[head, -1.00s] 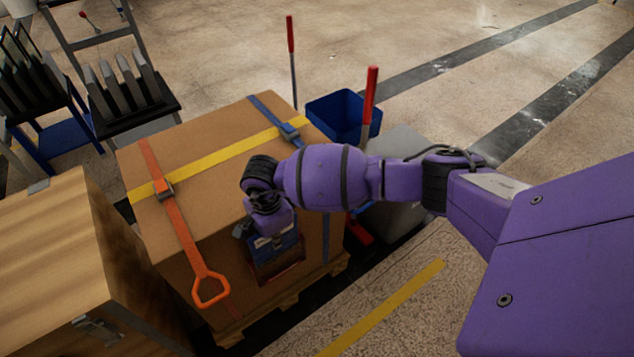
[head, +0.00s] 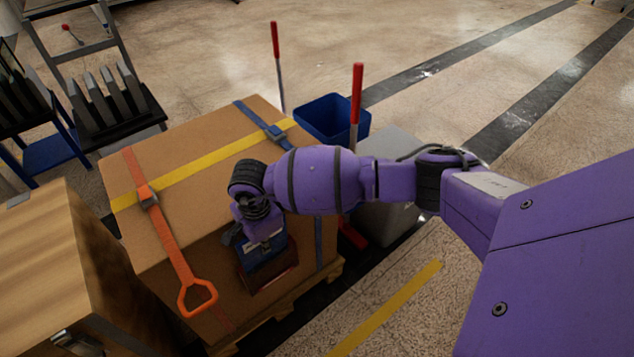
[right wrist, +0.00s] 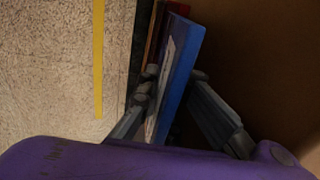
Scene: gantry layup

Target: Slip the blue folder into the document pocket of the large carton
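The large carton (head: 225,135) stands on a pallet, strapped in yellow, blue and orange. A dark reddish document pocket (head: 271,286) is on its near side face. My right gripper (head: 246,240) is at that face, just above the pocket. It is shut on the blue folder (head: 263,252), whose lower end overlaps the pocket; I cannot tell whether it is inside. In the right wrist view the folder (right wrist: 182,72) stands edge-on between the two fingers (right wrist: 172,82), beside the brown carton wall. A red-brown edge, likely the pocket, shows past it. My left gripper is not in view.
An orange strap handle (head: 197,298) hangs left of the pocket. A wooden crate (head: 50,260) stands close on the left. A blue bin (head: 333,118), red-topped posts (head: 357,80) and a grey box (head: 390,215) are behind and right. Floor with a yellow line (head: 385,308) is clear in front.

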